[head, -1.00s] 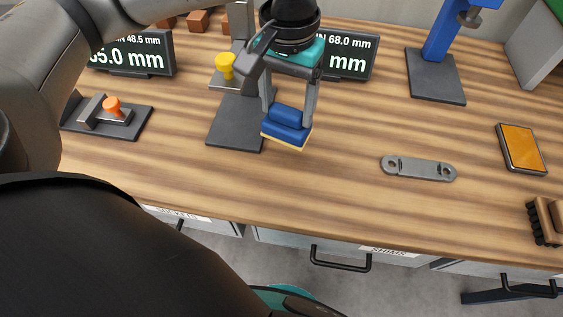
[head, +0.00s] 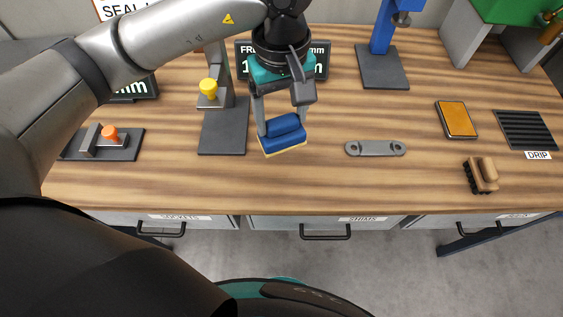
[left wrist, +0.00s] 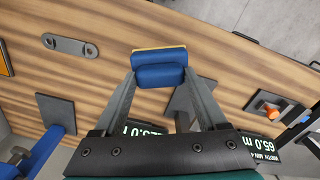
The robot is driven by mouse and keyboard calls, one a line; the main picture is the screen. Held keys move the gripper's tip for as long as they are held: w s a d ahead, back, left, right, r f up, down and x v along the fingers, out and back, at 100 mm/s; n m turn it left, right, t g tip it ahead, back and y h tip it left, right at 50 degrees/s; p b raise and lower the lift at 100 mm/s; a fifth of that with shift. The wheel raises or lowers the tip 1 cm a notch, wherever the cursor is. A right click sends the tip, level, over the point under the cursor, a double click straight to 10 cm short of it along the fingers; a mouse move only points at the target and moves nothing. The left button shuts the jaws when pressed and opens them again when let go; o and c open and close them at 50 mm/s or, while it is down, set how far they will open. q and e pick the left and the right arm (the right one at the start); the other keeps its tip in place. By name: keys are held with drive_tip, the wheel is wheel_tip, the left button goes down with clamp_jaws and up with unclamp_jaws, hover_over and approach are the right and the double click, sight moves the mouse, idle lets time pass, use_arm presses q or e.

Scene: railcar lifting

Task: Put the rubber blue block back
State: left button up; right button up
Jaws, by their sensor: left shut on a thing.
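The blue block (head: 283,133) has a thin yellow layer along its underside. My left gripper (head: 283,122) is shut on it, one finger on each side, and appears to hold it above the wooden bench. In the left wrist view the blue block (left wrist: 159,68) sits between the two fingertips of my left gripper (left wrist: 158,76), with the yellow edge on its far side. My right gripper does not show in either view.
A grey link plate (head: 375,148) lies right of the block. Farther right are an orange pad (head: 456,118), a brush (head: 481,175) and a dark drip tray (head: 526,130). A dark plate fixture (head: 223,128) stands left; an orange-knobbed clamp (head: 109,136) is farther left. Bench front is clear.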

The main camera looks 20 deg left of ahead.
sight(281, 120)
use_arm(q)
wheel_tip(281, 120, down, 16)
drive_tip(key=shift+r, duration=0.15)
idle(0.3)
drive_tip(key=o, duration=1.2)
drive_tip(key=shift+o, duration=0.2)
wheel_tip(281, 120, up, 12)
drive_tip(key=shift+r, duration=0.1)
